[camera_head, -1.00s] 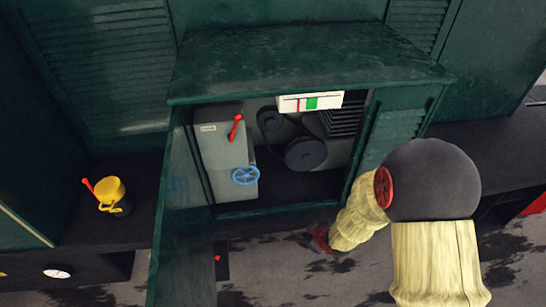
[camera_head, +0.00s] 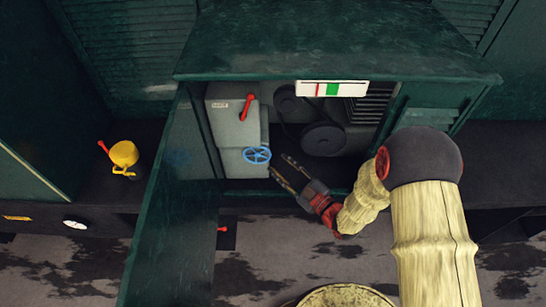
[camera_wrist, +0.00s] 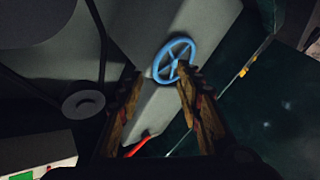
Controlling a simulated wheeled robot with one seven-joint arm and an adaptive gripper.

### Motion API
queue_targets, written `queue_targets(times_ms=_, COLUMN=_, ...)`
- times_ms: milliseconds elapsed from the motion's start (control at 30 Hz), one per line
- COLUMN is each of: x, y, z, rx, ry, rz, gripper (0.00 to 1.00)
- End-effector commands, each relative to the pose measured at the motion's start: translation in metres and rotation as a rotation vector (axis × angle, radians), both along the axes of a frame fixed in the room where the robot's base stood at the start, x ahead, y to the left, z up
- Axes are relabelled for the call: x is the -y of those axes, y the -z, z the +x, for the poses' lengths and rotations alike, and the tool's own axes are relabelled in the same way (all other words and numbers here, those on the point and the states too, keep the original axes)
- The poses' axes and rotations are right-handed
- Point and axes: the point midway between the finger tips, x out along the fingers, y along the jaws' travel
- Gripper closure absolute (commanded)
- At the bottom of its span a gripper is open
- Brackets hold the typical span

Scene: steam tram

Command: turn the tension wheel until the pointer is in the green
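The blue spoked tension wheel (camera_head: 257,155) sits low on the front of a grey box inside the open cabinet. It also shows in the wrist view (camera_wrist: 174,60), just beyond my fingertips. My gripper (camera_head: 283,164) is just right of the wheel in the head view, fingers spread and empty. The wrist view shows both fingers apart (camera_wrist: 157,76), the right one overlapping the wheel's lower edge; I cannot tell whether it touches. The white gauge (camera_head: 352,89) hangs at the cabinet's top edge. Its thin red pointer (camera_head: 318,89) stands left of the green band (camera_head: 332,89).
A red lever (camera_head: 247,106) sits above the wheel on the grey box. Dark belt pulleys (camera_head: 323,138) are to the right. The open cabinet door (camera_head: 172,230) stands left of the wheel. A yellow can (camera_head: 124,155) stands on the ledge farther left.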

Motion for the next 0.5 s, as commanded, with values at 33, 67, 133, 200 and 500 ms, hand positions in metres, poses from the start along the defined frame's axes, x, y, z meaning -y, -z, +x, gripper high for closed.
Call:
queue_targets(times_ms=33, x=-0.006, y=0.000, z=0.007, rx=0.000, ry=-0.003, rz=-0.001, gripper=0.64)
queue_targets(times_ms=67, x=-0.010, y=0.000, z=0.010, rx=-0.001, ry=-0.004, rz=-0.001, gripper=0.64)
queue_targets(times_ms=133, x=-0.016, y=0.000, z=0.019, rx=-0.001, ry=-0.003, rz=0.000, gripper=0.64)
queue_targets(times_ms=200, x=-0.021, y=0.000, z=0.026, rx=0.000, ry=-0.002, rz=-0.001, gripper=0.64)
queue_targets(times_ms=500, x=-0.031, y=0.000, z=0.040, rx=-0.002, ry=0.001, rz=0.000, gripper=0.64)
